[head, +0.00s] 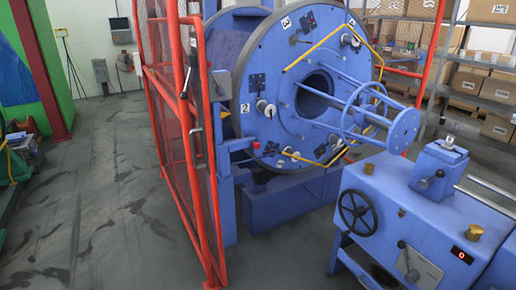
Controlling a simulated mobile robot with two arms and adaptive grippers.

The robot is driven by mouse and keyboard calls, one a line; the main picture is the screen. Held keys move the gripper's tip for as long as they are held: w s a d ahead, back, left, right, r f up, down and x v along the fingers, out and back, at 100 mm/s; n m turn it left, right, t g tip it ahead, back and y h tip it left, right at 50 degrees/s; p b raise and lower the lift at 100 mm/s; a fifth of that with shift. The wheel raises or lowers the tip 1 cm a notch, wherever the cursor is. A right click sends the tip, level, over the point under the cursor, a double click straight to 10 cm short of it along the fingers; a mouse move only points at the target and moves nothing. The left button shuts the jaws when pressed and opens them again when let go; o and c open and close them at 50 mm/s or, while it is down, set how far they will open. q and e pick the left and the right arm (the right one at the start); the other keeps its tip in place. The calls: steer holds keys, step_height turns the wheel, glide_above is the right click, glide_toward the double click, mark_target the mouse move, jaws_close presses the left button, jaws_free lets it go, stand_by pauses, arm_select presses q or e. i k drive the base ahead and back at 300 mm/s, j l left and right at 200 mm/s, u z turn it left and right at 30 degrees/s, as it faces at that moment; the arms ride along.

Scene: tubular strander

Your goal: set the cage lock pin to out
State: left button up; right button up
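The blue strander drum (250,85) stands in the middle of the head view, with its round flange facing right. At the flange's left edge is a blue post (224,185) with a bracket (238,145) reaching toward the drum. A small yellow piece (225,115) shows above this bracket. I cannot make out for certain which part is the cage lock pin, or whether it is in or out. Neither of my grippers is in view.
A red mesh guard (185,150) with a dark handle (187,75) stands left of the drum. Floor (90,200) at left is clear. Shelves with boxes (485,85) stand behind.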

mark_target(256, 146)
steer(key=i+l+z, duration=0.1)
steer(key=i+z, duration=0.2)
steer(key=i, duration=0.7)
